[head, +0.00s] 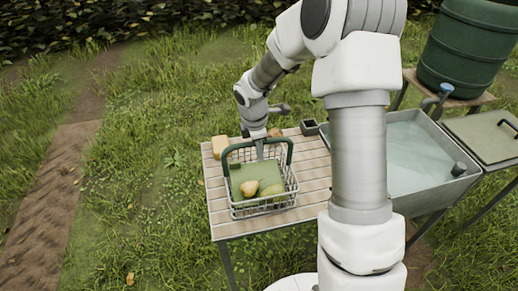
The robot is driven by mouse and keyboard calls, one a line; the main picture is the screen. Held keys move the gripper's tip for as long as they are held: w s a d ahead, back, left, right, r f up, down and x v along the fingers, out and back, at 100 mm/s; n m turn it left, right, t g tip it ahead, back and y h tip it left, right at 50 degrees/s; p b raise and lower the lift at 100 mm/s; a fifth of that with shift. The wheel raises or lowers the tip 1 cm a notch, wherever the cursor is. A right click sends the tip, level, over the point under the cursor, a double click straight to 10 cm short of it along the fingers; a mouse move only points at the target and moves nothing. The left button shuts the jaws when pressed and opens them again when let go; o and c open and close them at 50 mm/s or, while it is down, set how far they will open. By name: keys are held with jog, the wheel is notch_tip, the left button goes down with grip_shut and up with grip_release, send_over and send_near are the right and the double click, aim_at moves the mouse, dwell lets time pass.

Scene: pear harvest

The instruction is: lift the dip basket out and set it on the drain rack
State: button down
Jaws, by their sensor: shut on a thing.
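The dip basket (233,207) is a wire basket with a dark green arched handle. It is over the slatted wooden table, left of the water trough (405,157). Yellow and greenish pears (249,188) lie in it, and a flat green panel shows inside or through it. My gripper (260,150) is above the basket, shut on the top of its handle; the fingertips are small and partly hidden. The basket looks about upright; I cannot tell whether its bottom touches the slats. No separate drain rack stands out; the slatted top (221,220) may be it.
A tan block (220,146) and a small dark box (309,127) sit at the table's back. The trough holds water and stands right of my arm. A green barrel (468,50) and a lidded side table (487,137) are farther right. Grass lies left.

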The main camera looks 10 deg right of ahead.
jog(key=shift+s+f, duration=0.1)
jog(key=c, duration=0.7)
grip_release()
notch_tip(320, 180, up, 16)
jog(key=s+a, duration=0.2)
jog(key=s+r+m+t, duration=0.1)
jog(key=s+r+m, duration=0.2)
jog(key=s+m, duration=0.3)
jog(key=s+d+r+m+t, duration=0.1)
jog(key=s+r+m+t, duration=0.1)
jog(key=s+m, duration=0.4)
jog(key=s+r+m+t+y+p, duration=0.1)
jog(key=s+r+m, duration=0.2)
jog(key=s, duration=0.9)
jog(key=shift+s+d+r+m, duration=0.1)
jog(key=shift+d+r+m, duration=0.1)
jog(key=shift+m, duration=0.55)
jog(key=shift+d+r+m, duration=0.2)
jog(key=shift+m, duration=0.55)
